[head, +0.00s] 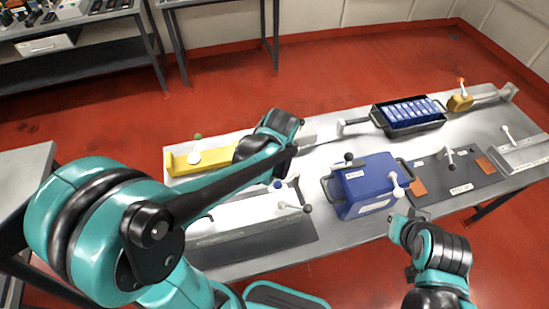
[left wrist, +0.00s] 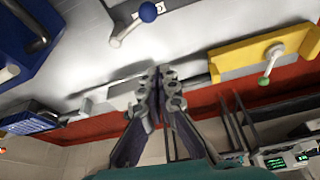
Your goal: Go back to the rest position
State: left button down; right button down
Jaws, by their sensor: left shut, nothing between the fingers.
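My left arm reaches from the left across the table (head: 270,262) in the head view. Its wrist is at the back middle, and the arm hides part of the fixtures beneath. The left wrist view shows the left gripper (left wrist: 158,88) with its fingers together and nothing between them. It is in front of a pale bar on the table; I cannot tell whether they touch. My right arm is at the lower right in the head view, beside the table's front edge. Its fingers cannot be made out clearly.
A blue case (head: 362,185) stands mid-table. A black tray with blue cells (head: 408,115) is behind it. A yellow block (head: 205,161) and a white fixture (head: 245,217) lie left, near my left arm. Dark plates (head: 455,180) are at right. Red floor is open behind.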

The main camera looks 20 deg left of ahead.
pick_arm(q)
jog(key=shift+s+d+r, duration=0.15)
jog(key=shift+r, duration=0.05)
dwell(0.4)
jog(key=s+r+m+t+b, duration=0.1)
jog(key=s+m+b, duration=0.1)
jog(key=s, duration=0.4)
jog(key=s+a+r+m+t+h+b, duration=0.1)
jog(key=s+m+t+b, duration=0.1)
jog(key=s, duration=0.5)
jog(key=shift+s+r+m+t+h, duration=0.2)
jog(key=shift+r+m+t+h, duration=0.1)
jog(key=shift+m, duration=0.3)
